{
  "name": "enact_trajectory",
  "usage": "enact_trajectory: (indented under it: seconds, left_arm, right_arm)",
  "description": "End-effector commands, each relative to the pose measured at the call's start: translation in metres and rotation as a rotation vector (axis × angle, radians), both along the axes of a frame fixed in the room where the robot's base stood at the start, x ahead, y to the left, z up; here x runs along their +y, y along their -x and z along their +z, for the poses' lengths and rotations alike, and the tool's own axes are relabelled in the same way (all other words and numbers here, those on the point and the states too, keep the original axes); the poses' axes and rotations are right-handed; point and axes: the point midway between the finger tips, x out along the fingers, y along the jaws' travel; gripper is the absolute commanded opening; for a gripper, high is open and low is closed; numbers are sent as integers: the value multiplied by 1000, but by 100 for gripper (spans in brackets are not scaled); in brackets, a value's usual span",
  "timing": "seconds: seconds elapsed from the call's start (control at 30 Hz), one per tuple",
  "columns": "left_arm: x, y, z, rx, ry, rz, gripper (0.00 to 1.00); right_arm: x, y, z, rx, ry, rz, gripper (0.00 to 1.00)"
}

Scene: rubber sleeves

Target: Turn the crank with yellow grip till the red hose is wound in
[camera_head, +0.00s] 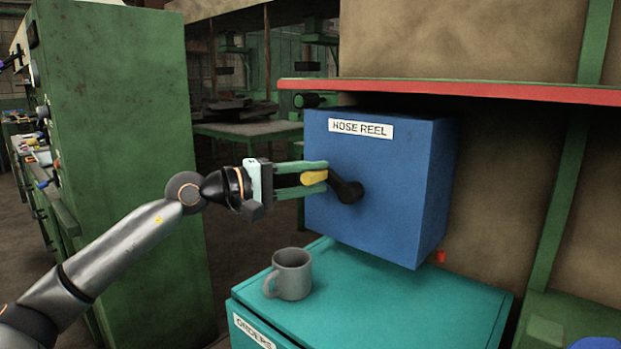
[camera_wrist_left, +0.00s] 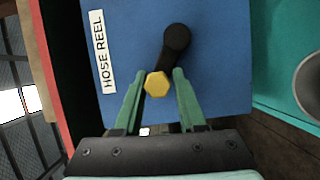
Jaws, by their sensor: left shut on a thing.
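The blue hose reel box (camera_head: 400,200) with its "HOSE REEL" label hangs above the teal cabinet. The black crank (camera_head: 346,187) is on its front face, its arm pointing up and left from the hub. The yellow grip (camera_head: 314,178) is at the crank's outer end. My left gripper (camera_head: 312,179) is shut on the yellow grip, one green finger on each side; the left wrist view also shows the grip (camera_wrist_left: 158,84) between the fingertips. A small red piece (camera_head: 439,257), perhaps the hose end, shows at the box's lower right. The right gripper is not in view.
A grey mug (camera_head: 290,274) stands on the teal cabinet (camera_head: 400,300), below my left gripper. A red-edged shelf (camera_head: 480,92) juts out just above the box. A tall green cabinet (camera_head: 120,120) stands at the left, behind my left arm.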

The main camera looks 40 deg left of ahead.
Motion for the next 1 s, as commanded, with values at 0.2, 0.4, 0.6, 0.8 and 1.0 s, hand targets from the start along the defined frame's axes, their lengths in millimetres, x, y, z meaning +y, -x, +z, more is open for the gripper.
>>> enact_trajectory:
  seconds: [0.2,0.4,0.6,0.8,1.0]
  left_arm:
    - [3,0,9,-24,10,9,0]
    - [3,0,8,-21,8,8,56]
    - [1,0,5,-14,6,4,65]
    - [1,0,3,-11,5,3,65]
    - [0,3,2,-12,4,-1,65]
  right_arm:
    - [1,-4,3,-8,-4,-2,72]
    - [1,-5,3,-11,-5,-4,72]
    - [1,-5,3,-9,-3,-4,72]
    - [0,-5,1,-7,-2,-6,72]
    - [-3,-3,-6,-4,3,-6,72]
